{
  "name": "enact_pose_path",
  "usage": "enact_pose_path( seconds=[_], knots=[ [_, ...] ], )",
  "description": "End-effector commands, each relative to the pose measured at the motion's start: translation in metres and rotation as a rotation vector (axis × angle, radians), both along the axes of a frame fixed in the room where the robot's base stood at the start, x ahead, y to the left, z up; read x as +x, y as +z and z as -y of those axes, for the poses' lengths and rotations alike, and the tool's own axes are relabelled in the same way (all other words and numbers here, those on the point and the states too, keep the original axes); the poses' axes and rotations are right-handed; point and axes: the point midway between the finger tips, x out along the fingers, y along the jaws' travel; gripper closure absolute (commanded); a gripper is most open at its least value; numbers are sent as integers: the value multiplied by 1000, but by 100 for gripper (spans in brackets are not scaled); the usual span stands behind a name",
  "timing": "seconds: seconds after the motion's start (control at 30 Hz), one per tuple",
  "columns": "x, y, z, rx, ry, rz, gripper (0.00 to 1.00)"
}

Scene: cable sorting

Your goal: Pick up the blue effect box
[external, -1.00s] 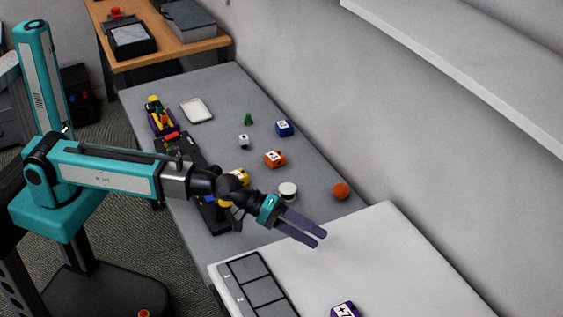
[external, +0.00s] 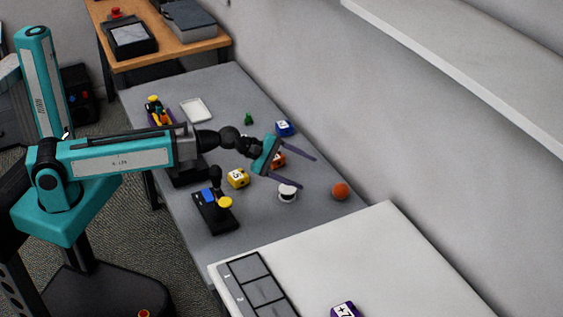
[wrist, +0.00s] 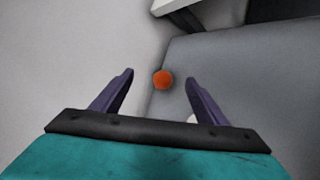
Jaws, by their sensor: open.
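The blue effect box (external: 284,128) is a small blue block with a white marking. It sits near the wall side of the grey table, toward its far part. My gripper (external: 308,170) is open and empty above the table, its purple fingers spread, nearer the camera than the blue box. The gripper also shows in the wrist view (wrist: 160,82), with nothing between its fingertips except an orange ball farther off. The blue box is not visible in the wrist view.
A yellow block (external: 237,178), a white round item (external: 287,192) and the orange ball (external: 341,190) lie nearby. A green piece (external: 248,119) is left of the blue box. The wall bounds the right side.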

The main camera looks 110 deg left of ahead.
Motion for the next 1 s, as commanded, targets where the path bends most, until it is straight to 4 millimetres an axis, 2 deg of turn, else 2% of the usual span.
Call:
enact_pose_path(
  seconds=[0.03,0.1,0.27,0.5,0.8,1.0],
  knots=[
    [-11,-7,-20,-42,46,13,33],
    [-25,-12,-42,-102,105,34,33],
    [-59,-23,-92,-236,238,92,33],
    [-117,-38,-161,-433,435,196,33],
    [-200,-56,-238,-668,668,358,33],
    [-253,-64,-276,-800,793,466,33]
  ],
)
